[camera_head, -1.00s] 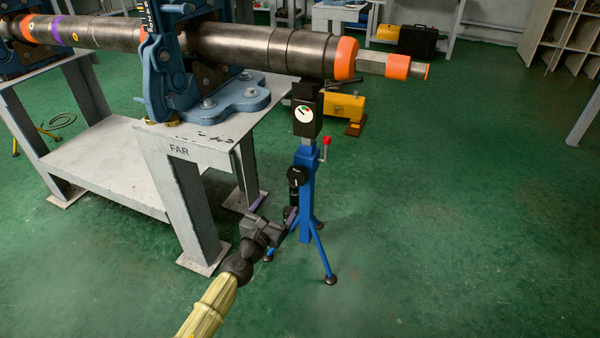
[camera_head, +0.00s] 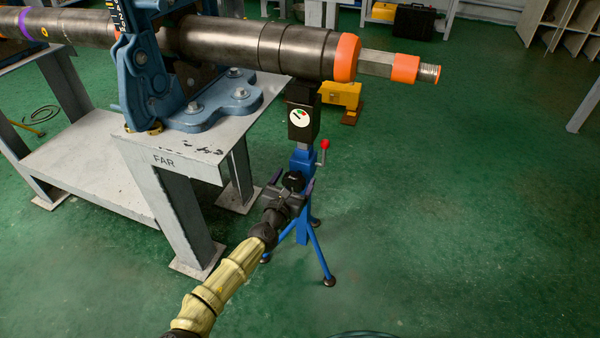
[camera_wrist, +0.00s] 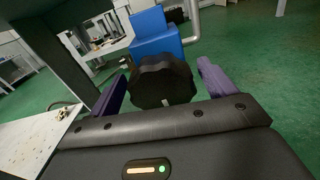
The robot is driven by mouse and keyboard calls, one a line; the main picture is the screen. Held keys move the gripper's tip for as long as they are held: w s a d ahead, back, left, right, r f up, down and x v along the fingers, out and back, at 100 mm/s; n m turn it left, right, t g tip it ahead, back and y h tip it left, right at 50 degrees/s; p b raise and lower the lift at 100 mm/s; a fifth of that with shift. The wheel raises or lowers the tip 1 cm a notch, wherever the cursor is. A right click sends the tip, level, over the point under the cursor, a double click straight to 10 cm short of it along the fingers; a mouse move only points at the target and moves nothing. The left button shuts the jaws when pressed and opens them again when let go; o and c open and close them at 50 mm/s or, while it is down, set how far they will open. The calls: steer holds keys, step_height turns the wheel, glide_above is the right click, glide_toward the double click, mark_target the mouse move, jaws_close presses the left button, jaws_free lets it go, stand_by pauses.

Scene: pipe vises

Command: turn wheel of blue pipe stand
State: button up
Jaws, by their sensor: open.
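The blue pipe stand (camera_head: 303,228) stands on tripod legs on the green floor, under the end of the pipe. Its black wheel (camera_head: 293,180) is on the front of the post, partly hidden by my gripper in the head view. In the wrist view the lobed black wheel (camera_wrist: 162,82) lies between my two purple fingers, close in front of the palm, with the blue post behind it (camera_wrist: 155,34). My gripper (camera_head: 291,186) is open around the wheel. A gap shows on the right finger's side; contact on the left is unclear.
A grey table (camera_head: 185,140) marked FAR stands left of the pipe stand, its leg close to my arm. A blue vise (camera_head: 205,108) on it holds the long pipe (camera_head: 265,42). A red-knobbed handle (camera_head: 325,145) sticks out of the stand. Floor at right is clear.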

steer(key=shift+w, duration=0.15)
steer(key=shift+d, duration=0.1)
steer(key=c, duration=1)
steer(key=shift+d, duration=0.1)
steer(key=shift+m, duration=0.5)
